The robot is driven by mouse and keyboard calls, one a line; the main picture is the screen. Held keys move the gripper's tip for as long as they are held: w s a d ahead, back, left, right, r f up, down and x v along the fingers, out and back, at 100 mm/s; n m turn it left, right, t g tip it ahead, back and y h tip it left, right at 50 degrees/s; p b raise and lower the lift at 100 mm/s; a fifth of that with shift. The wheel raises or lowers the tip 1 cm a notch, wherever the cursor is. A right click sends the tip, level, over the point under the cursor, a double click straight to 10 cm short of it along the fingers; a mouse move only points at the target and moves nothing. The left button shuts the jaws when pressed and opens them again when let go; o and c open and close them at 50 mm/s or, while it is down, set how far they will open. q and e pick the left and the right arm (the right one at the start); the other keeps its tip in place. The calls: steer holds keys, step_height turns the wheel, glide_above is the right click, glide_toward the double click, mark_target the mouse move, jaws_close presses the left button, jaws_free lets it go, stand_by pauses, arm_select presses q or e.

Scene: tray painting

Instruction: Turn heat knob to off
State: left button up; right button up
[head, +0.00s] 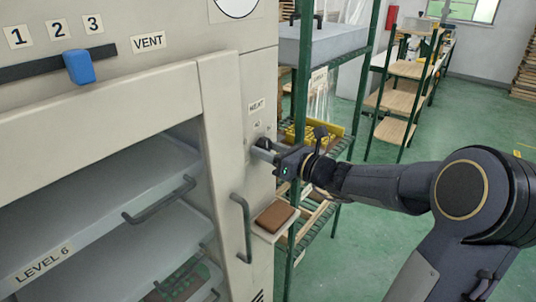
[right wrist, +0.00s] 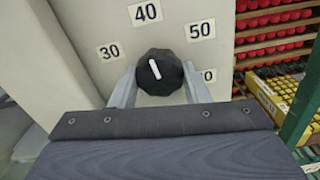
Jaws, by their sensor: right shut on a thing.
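The heat knob (right wrist: 158,84) is black and faceted, on the pale cabinet front below the "40" label (right wrist: 147,12). Its white pointer mark tilts slightly left of upright, its upper end between "30" (right wrist: 109,51) and "40". My right gripper (right wrist: 158,66) has one finger on each side of the knob and is shut on it. In the head view my right gripper (head: 264,151) reaches the panel below the "HEAT" label (head: 256,106), and the knob is mostly hidden there. No "off" label is readable. My left gripper is not in view.
The cabinet has a door with a vertical handle (head: 242,228), open shelves with a handle (head: 160,203), and a blue slider (head: 79,67) by "VENT". A small ledge with a brown pad (head: 275,216) juts out below my right gripper. A green rack (head: 364,70) stands behind.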

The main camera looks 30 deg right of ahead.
steer(key=shift+d+r+n+b, duration=0.1)
steer(key=shift+d+n+b, duration=0.05)
steer(key=shift+n+b, duration=11.8)
steer(key=shift+m+b, duration=0.45)
steer(key=shift+b, duration=0.1)
steer(key=o, duration=1)
